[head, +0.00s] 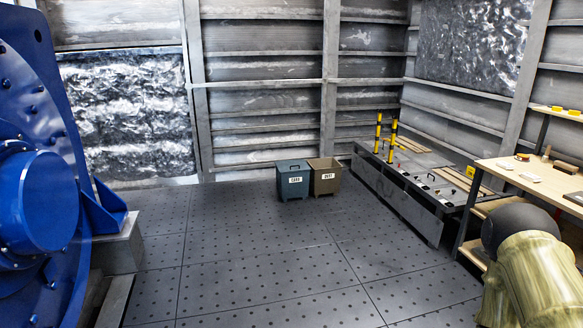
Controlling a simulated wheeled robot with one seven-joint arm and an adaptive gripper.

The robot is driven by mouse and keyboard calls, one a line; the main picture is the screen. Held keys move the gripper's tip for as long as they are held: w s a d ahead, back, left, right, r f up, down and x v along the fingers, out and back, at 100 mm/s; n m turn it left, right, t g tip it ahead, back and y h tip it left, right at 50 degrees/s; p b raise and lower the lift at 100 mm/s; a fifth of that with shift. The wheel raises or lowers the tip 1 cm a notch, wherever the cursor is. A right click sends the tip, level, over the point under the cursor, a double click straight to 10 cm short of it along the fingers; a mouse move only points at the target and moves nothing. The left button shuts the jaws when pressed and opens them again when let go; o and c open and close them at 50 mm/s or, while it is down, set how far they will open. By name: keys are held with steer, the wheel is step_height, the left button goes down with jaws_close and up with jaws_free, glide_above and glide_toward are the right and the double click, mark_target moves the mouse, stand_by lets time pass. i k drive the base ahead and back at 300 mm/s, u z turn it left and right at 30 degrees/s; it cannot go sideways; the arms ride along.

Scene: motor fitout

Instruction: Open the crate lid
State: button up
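A blue-grey crate (293,190) stands on the floor in the middle distance, near the back wall, with a white label on its front. Its lid (290,167) looks shut, with a small dark handle on top. A brown crate (326,185) stands right beside it, also with a white label. The brown crate's top looks open, and its inside is too dark and small to make out. My gripper is not in view.
A large blue motor housing (45,205) fills the left side. A long low grey unit (398,195) with yellow-black posts (393,140) lies right of the crates. A workbench (545,182) with small items stands at the right. The tiled floor (265,255) before the crates is clear.

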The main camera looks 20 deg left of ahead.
mark_target(292, 163)
steer(key=u, duration=0.15)
steer(key=i, duration=0.8)
steer(key=u, duration=0.5)
steer(key=i, duration=1.7)
steer(key=u, duration=0.35)
steer(key=i, duration=3.3)
steer(key=z, duration=0.55)
steer(key=i, duration=1.2)
steer(key=z, duration=0.1)
